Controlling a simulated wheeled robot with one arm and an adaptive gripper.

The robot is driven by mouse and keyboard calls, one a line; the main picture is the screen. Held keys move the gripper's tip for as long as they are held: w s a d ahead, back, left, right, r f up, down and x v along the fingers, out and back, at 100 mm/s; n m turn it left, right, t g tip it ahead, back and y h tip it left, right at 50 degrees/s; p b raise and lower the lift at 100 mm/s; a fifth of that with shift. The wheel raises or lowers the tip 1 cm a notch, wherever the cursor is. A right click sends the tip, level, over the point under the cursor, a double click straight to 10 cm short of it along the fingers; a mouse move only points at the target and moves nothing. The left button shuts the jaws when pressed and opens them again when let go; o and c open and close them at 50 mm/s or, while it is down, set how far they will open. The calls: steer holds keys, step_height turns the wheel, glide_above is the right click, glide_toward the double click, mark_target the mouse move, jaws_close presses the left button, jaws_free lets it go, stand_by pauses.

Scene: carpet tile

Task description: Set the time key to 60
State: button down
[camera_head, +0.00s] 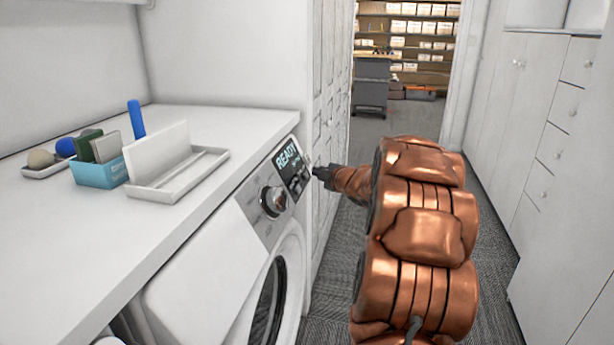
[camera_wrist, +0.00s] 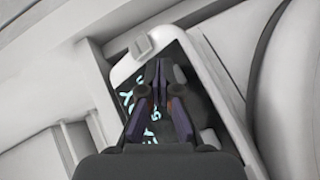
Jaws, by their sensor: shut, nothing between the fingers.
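The white washing machine (camera_head: 205,265) stands under the counter at the left. Its sloped control panel has a dark display (camera_head: 287,160) with light blue text reading "READY"; the smaller lines are too small to read. My gripper (camera_head: 317,172) is shut and empty, close to the display's right edge. In the wrist view my gripper (camera_wrist: 159,72) lies in front of the dark display (camera_wrist: 128,101), hiding part of its blue text. A small grey key (camera_wrist: 141,46) shows just beyond the fingertips. I cannot tell which key is the time key, its setting, or whether the fingers touch the panel.
A round silver knob (camera_head: 273,201) sits left of the display. The white counter (camera_head: 60,225) holds a blue box (camera_head: 100,173) and a white tray (camera_head: 180,185). White cabinets (camera_head: 545,120) line the right side. Carpeted floor (camera_head: 385,135) is clear toward the doorway.

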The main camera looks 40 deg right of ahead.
steer(key=shift+s+d+r+p, duration=0.4)
steer(key=shift+s+p, duration=0.2)
steer(key=shift+s+d+r+p, duration=0.35)
steer(key=shift+s+d+p, duration=0.05)
steer(key=shift+s+p, duration=0.25)
steer(key=shift+s+d+r+p, duration=0.4)
steer(key=shift+s+p, duration=0.15)
steer(key=shift+p, duration=0.05)
stand_by(1.2)
